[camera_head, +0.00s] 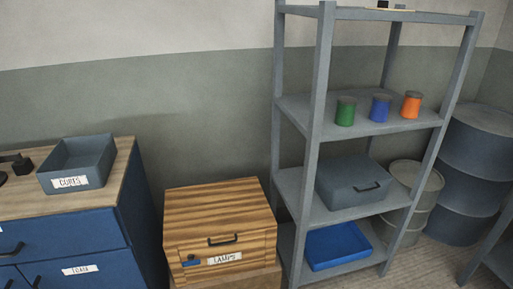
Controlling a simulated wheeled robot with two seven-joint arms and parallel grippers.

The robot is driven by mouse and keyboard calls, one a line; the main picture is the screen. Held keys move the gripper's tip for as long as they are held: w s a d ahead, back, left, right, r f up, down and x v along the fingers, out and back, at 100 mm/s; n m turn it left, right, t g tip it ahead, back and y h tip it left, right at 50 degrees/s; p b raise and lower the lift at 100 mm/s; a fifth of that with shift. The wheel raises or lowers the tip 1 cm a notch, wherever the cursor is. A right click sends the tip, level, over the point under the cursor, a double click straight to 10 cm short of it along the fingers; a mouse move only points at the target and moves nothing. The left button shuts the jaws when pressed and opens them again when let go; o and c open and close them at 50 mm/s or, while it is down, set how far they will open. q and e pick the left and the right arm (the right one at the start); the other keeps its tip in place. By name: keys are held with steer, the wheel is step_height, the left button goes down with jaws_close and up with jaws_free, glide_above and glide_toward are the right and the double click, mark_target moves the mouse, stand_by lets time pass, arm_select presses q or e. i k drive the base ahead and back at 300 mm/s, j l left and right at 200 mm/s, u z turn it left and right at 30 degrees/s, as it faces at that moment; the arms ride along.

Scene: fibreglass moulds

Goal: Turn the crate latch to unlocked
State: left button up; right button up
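The crate's lid looks closed. Neither of my grippers shows in the head view.
A grey shelf rack (315,95) stands right of the crate, holding green, blue and orange cans, a grey case (352,182) and a blue tray (338,247). Drums (472,170) stand far right.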

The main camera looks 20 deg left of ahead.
mark_target(191, 261)
steer(key=j+u, duration=0.1)
steer(key=u, duration=0.75)
steer(key=j+u, duration=0.15)
steer(key=u, duration=0.3)
